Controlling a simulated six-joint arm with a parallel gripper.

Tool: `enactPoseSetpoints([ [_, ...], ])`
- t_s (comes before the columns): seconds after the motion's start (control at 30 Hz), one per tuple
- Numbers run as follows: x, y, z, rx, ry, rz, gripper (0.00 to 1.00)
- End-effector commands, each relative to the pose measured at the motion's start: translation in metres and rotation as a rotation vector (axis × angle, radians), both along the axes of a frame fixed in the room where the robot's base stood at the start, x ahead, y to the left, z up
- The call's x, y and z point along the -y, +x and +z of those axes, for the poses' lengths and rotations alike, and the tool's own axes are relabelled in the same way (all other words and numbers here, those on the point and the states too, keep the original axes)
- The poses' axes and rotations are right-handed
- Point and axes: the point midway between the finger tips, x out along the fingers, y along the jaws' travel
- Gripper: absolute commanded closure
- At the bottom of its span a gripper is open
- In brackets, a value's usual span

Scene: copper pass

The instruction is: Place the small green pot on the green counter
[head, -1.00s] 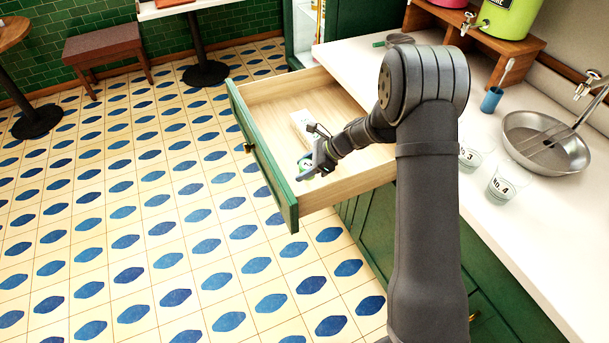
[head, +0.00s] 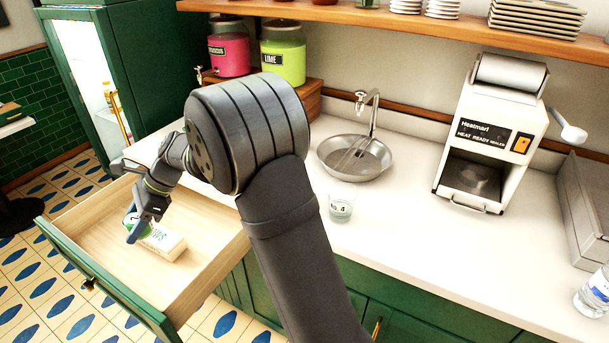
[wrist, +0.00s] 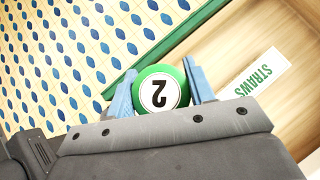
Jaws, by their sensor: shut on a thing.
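In the head view my gripper (head: 136,226) is over the open drawer, beside the straws box, and only a bit of the green pot (head: 143,228) shows. Its height above the drawer floor is hard to tell. The counter (head: 400,245) has a white top over green cabinet fronts.
The open drawer (head: 85,225) has a green front and holds a white straws box (head: 168,243). On the counter are a cup marked No. 4 (head: 341,207), a round metal sink (head: 355,160) and a white sealer machine (head: 490,135). The counter front is clear between cup and machine.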

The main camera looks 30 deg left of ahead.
Motion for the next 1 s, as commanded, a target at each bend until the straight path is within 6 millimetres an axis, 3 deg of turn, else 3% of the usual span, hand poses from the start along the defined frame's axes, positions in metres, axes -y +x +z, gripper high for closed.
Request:
enactPoseSetpoints([
  [0.03, 0.0, 0.0, 0.019, 0.003, 0.006, 0.001, 0.81],
  [0.13, 0.0, 0.0, 0.047, 0.002, 0.004, 0.001, 0.81],
  [0.4, 0.0, 0.0, 0.099, 0.001, 0.002, 0.001, 0.81],
  [0.57, -0.013, 0.031, 0.093, 0.0, -0.002, -0.1, 0.81],
  [0.77, -0.032, 0.082, 0.089, 0.0, -0.001, -0.265, 0.81],
  [0.87, -0.042, 0.118, 0.088, 0.0, 0.001, -0.383, 0.81],
  [1.0, -0.056, 0.187, 0.086, 0.001, 0.002, -0.595, 0.81],
])
